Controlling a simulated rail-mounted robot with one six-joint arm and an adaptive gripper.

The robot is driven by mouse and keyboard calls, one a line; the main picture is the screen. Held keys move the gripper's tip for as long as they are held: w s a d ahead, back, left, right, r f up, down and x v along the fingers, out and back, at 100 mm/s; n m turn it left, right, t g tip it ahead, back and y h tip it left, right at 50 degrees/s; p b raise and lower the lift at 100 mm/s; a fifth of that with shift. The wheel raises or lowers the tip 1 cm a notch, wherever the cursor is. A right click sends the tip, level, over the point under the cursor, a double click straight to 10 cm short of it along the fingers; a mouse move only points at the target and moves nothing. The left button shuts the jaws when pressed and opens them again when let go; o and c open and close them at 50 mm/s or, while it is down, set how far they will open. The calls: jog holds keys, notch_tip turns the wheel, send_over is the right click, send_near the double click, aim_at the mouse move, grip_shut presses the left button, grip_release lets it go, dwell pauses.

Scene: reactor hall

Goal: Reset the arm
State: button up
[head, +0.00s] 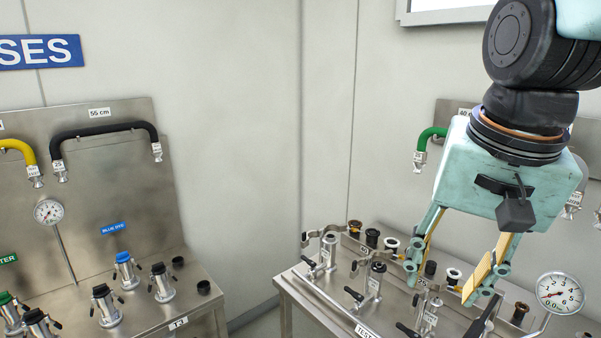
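My arm comes in from the top right of the head view. My gripper (441,287) points down over the right-hand steel bench (291,291). Its two fingers with yellow pads are spread wide apart, and I see nothing held between them. The fingertips overlap the fittings on that bench in the picture. I cannot tell how far above the fittings they are.
The right bench holds several valves with black levers (374,280) and a pressure gauge (560,293). A green hose (433,133) hangs behind. The left bench carries capped fittings (125,271), a black hose (104,128) and a dial gauge (48,212). A gap separates the benches.

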jog(key=s+f+n+t+b, duration=0.1)
jog(key=s+f+n+b, duration=0.2)
jog(key=s, duration=1)
notch_tip(320, 180, down, 2)
jog(key=shift+a+n, duration=0.25)
jog(key=shift+n, duration=0.85)
jog(key=shift+w, duration=0.1)
jog(key=shift+b, duration=0.3)
notch_tip(320, 180, down, 7)
jog(key=b, duration=0.6)
jog(key=shift+r, duration=0.15)
jog(key=shift+r, duration=0.1)
